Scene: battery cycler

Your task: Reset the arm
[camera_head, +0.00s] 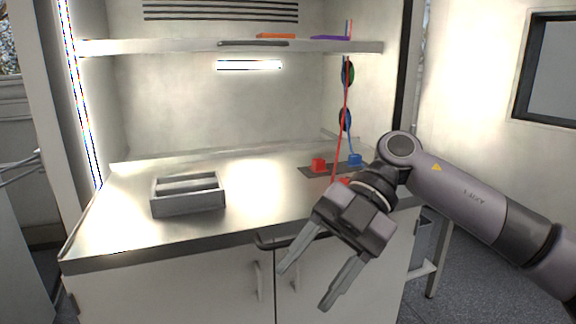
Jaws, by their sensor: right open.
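My right arm comes in from the right edge of the head view. Its gripper (303,290) hangs in front of the bench's front edge, pointing down and to the left. The two fingers are spread apart with nothing between them. The gripper body hides part of the bench edge and part of the red items behind it. My left gripper is not in the picture.
A grey tray (188,212) with a divider stands on the metal bench (120,232), left of centre. Behind my gripper, a red block (318,165) and a blue block (355,159) have cables running up. A shelf (150,47) spans above. The middle of the bench is clear.

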